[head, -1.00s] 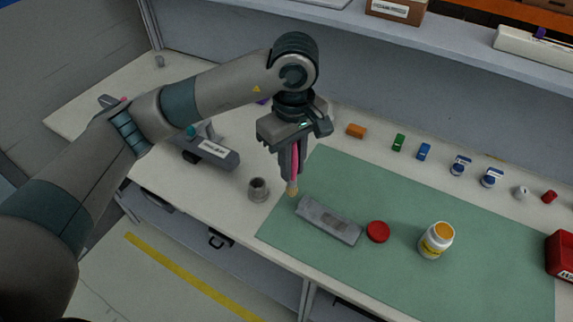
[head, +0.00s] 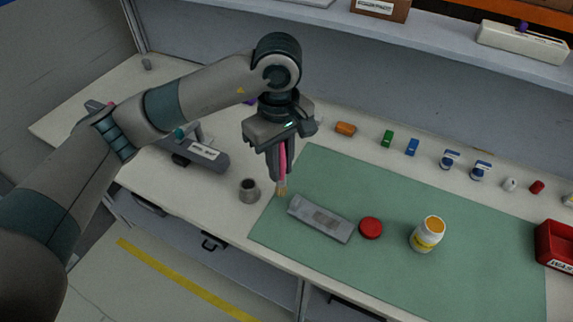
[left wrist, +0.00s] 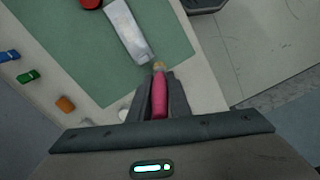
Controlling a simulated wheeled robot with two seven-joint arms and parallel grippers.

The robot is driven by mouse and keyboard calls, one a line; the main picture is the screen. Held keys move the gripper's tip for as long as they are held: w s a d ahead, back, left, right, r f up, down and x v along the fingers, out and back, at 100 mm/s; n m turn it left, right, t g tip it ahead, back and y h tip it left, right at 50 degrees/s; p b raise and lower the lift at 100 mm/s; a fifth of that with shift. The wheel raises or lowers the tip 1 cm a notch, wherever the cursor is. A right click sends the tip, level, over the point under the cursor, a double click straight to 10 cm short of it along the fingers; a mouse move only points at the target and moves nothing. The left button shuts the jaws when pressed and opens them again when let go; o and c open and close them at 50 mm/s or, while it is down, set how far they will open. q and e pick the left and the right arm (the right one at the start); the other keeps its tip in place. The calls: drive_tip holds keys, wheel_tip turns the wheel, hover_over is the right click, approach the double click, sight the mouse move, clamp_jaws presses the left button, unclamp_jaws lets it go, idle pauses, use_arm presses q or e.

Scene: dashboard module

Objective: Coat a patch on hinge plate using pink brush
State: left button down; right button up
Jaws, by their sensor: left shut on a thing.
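My left gripper (head: 280,172) is shut on the pink brush (head: 283,160) and holds it upright, bristles down, over the left edge of the green mat. The brush also shows between the fingers in the left wrist view (left wrist: 159,92); its tan bristle tip (left wrist: 159,65) points toward the hinge plate. The grey hinge plate (head: 320,218) lies flat on the mat, just right of the bristles, with a darker rectangular patch (head: 326,220) near its middle. The plate also shows in the left wrist view (left wrist: 127,30). My right gripper is not in view.
An open orange-topped jar (head: 427,237) and a red lid (head: 370,228) stand on the green mat (head: 450,285). A small grey cup (head: 249,190) stands left of the brush. A grey tool (head: 200,153) lies farther left. Several small coloured items line the back; a red bin (head: 556,245) is at right.

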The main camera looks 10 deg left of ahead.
use_arm(q)
drive_tip(key=s+a+f+m, duration=0.1)
drive_tip(key=s+a+m, duration=0.1)
drive_tip(key=a+m, duration=0.2)
drive_tip(key=s+a+f+m, duration=0.2)
drive_tip(key=a+m, duration=0.3)
drive_tip(key=a, duration=0.4)
drive_tip(key=shift+s+a+b, duration=0.35)
drive_tip(key=shift+s+b, duration=0.05)
drive_tip(key=shift+s, duration=0.3)
